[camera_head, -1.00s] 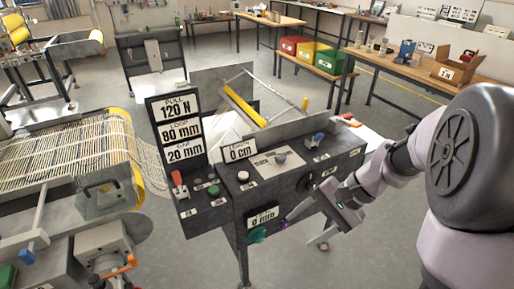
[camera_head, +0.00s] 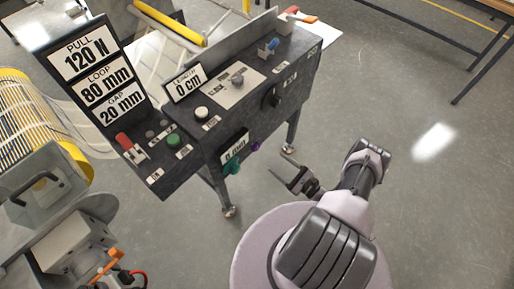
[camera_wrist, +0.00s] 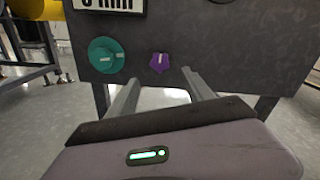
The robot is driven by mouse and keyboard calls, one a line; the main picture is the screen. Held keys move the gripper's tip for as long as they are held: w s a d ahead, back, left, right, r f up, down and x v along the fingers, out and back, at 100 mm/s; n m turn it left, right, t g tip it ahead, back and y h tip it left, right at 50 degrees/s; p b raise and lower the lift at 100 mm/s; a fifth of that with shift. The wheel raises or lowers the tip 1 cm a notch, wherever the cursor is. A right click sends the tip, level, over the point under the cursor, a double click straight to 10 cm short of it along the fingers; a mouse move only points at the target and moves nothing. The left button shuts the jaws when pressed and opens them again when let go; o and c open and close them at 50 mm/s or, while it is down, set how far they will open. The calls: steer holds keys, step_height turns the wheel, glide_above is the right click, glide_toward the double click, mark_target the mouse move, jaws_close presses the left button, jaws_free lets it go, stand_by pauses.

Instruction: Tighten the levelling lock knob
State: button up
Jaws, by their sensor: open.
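A purple lobed knob (camera_head: 256,146) sits low on the front of the dark control cabinet (camera_head: 270,118), just right of a larger teal round knob (camera_head: 233,167). The wrist view shows the purple knob (camera_wrist: 159,63) with a pale mark on its face, and the teal knob (camera_wrist: 106,56) to its left. No label names either knob legibly. My gripper (camera_head: 281,166) is open and empty, in front of and to the right of the cabinet. In the wrist view its two fingers (camera_wrist: 158,80) point toward the panel, with the purple knob above and between their tips, apart from them.
A small display (camera_head: 234,147) reading 0 mm is above the teal knob. A black knob (camera_head: 273,97), a green button (camera_head: 173,140) and a red-handled switch (camera_head: 125,141) are elsewhere on the cabinet. A cabinet leg (camera_head: 226,199) stands below.

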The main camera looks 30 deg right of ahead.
mark_target(258, 148)
steer(key=b+x, duration=0.2)
steer(key=x, duration=0.9)
steer(key=shift+w+a, duration=0.1)
steer(key=shift+w, duration=0.15)
steer(key=shift+c, duration=0.2)
jaws_close()
